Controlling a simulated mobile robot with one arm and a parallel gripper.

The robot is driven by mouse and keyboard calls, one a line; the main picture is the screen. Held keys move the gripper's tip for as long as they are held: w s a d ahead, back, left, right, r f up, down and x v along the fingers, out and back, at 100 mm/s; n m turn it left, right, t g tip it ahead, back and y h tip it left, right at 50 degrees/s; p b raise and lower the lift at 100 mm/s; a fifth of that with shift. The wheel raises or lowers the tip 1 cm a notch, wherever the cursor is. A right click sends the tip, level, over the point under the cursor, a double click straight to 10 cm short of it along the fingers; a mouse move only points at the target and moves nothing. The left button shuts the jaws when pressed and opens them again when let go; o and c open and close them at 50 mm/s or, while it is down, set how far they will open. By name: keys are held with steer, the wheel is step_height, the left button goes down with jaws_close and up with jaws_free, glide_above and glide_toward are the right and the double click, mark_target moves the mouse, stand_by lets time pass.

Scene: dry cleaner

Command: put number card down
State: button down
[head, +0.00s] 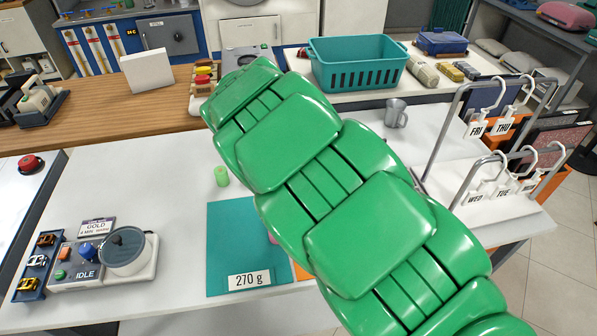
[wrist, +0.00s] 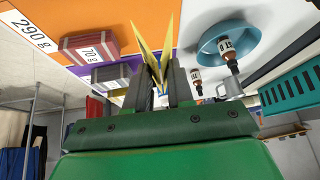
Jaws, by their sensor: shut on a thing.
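In the wrist view, my gripper (wrist: 160,78) has its two dark fingers shut on a folded yellow and blue card (wrist: 147,55). The card stands up between the fingers as a narrow V, with its face and any number on it turned out of sight. I take this for the number card. In the head view my green arm crosses the middle of the picture and hides the gripper and the card. A teal mat (head: 230,243) with a 270 g label (head: 249,280) lies on the white table, partly behind the arm.
In the wrist view, an orange mat (wrist: 105,18) has a 290 g label (wrist: 29,31). A red weight block (wrist: 98,47) and a blue bowl (wrist: 229,40) with a bottle are near. A teal basket (head: 357,65) and a metal mug (head: 396,113) stand behind my arm.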

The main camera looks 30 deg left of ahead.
steer(key=shift+w+a+f, duration=1.05)
steer(key=shift+f, duration=0.2)
steer(key=shift+w+a+f, duration=1.05)
steer(key=shift+f, duration=0.25)
steer(key=shift+w+a+f, duration=1.05)
steer(key=shift+f, duration=1.8)
steer(key=c, duration=1)
jaws_free()
steer(key=shift+o, duration=0.2)
steer(key=shift+r, duration=0.1)
steer(key=v, duration=1.2)
steer(key=shift+w, duration=0.1)
